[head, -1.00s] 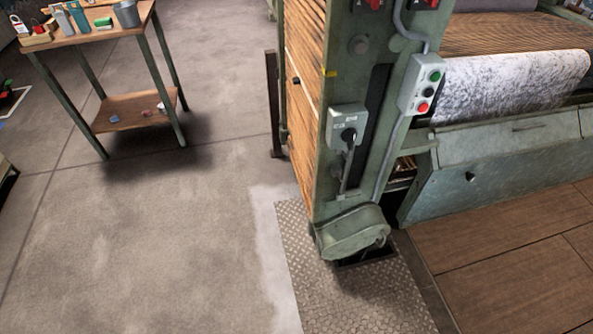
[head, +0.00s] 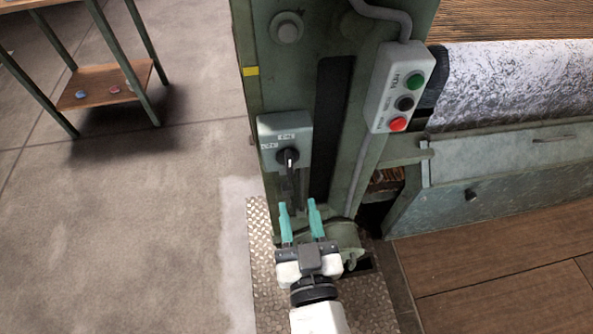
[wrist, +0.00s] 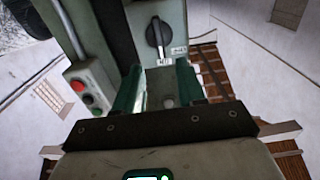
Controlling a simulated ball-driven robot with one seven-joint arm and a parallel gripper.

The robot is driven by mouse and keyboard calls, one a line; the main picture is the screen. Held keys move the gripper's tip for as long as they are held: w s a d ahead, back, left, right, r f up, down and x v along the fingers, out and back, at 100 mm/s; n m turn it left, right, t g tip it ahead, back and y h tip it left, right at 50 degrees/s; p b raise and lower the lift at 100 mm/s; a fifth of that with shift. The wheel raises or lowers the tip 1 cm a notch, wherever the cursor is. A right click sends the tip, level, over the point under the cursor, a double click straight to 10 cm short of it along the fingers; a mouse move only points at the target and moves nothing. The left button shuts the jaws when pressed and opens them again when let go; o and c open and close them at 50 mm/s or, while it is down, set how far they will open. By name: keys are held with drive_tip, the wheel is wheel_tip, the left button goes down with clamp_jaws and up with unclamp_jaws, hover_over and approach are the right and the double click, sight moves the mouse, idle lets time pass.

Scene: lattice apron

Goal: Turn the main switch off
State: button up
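The main switch is a grey box (head: 270,131) with a black rotary handle (head: 287,157), mounted on the green machine post. The handle stands roughly upright, with small labels above it and to its left. In the wrist view the black handle (wrist: 157,37) shows just beyond the fingertips. My gripper (head: 299,206) has teal fingers, spread apart with nothing between them. It is in front of and a little below the switch in the head view, apart from the handle. The wrist view shows both open fingers (wrist: 160,72) pointing toward the switch box.
A push-button box (head: 399,88) with green, black and red buttons is right of the switch; it also shows at left in the wrist view (wrist: 87,100). A wooden table (head: 105,85) stands at upper left. A tread plate (head: 262,270) lies below the post.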

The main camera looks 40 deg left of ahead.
sight(290, 167)
drive_tip(key=x, duration=0.9)
clamp_jaws()
